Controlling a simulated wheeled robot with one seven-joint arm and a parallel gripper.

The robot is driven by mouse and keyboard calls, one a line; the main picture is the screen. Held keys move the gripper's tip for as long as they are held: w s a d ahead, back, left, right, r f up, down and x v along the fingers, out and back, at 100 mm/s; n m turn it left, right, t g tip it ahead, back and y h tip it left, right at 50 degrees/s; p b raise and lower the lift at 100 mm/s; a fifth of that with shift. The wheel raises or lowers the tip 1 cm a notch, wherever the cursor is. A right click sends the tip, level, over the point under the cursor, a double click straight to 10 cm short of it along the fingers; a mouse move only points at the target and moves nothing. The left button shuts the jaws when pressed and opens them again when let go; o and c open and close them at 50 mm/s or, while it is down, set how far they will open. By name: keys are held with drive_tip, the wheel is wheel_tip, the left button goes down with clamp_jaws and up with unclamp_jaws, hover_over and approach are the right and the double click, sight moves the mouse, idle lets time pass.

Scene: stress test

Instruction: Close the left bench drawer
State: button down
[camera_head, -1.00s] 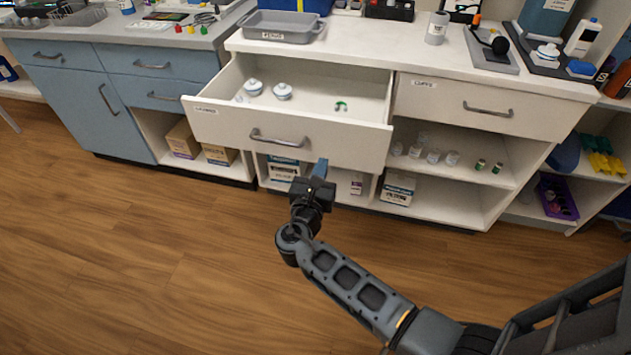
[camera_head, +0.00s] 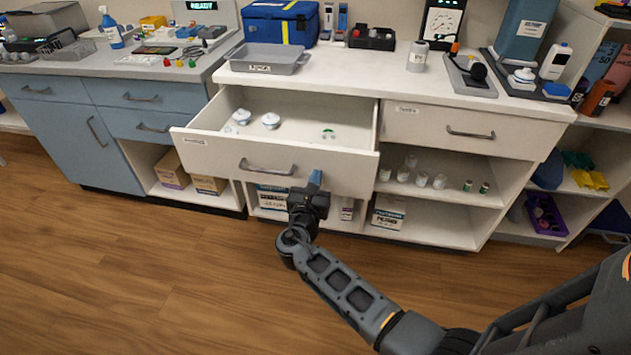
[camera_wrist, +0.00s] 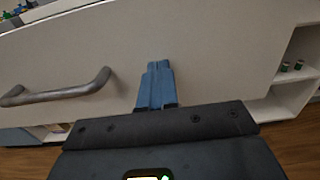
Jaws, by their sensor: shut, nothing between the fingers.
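The left bench drawer (camera_head: 212,150) is white and pulled well out of the white bench in the head view. Inside it lie two small white lidded jars (camera_head: 270,121) and a small green item (camera_head: 328,133). A grey bar handle (camera_head: 268,167) is fixed to its front. My gripper (camera_head: 315,178) is shut and empty, with blue fingertips at the lower right part of the drawer front. In the wrist view the shut fingertips (camera_wrist: 157,68) point at the plain drawer front (camera_wrist: 210,60), right of the handle (camera_wrist: 60,92). I cannot tell whether they touch it.
The right bench drawer (camera_head: 430,124) is shut. Open shelves below hold small bottles (camera_head: 421,178) and boxes (camera_head: 389,212). A grey tray (camera_head: 268,60) stands on the worktop above the open drawer. The wooden floor (camera_head: 150,270) in front is clear.

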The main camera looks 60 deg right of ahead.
drive_tip(key=b+x, duration=0.6)
drive_tip(key=x, duration=0.7)
drive_tip(key=b+x, duration=0.6)
drive_tip(key=x, duration=0.8)
drive_tip(key=shift+d+f, duration=0.2)
drive_tip(key=shift+d, duration=0.1)
drive_tip(key=shift+w+d+r+b, duration=0.1)
drive_tip(key=shift+w+d+b, duration=0.15)
drive_tip(key=shift+d+b, duration=0.15)
drive_tip(key=shift+d+r, duration=0.15)
drive_tip(key=shift+r, duration=0.1)
drive_tip(key=shift+s+a+f+p, duration=0.1)
drive_tip(key=shift+s+a+p, duration=0.1)
drive_tip(key=shift+a+p, duration=0.25)
drive_tip(key=p+v, duration=0.3)
drive_tip(key=v, duration=1)
drive_tip(key=shift+a, duration=0.2)
drive_tip(key=shift+f, duration=0.1)
drive_tip(key=shift+a, duration=0.1)
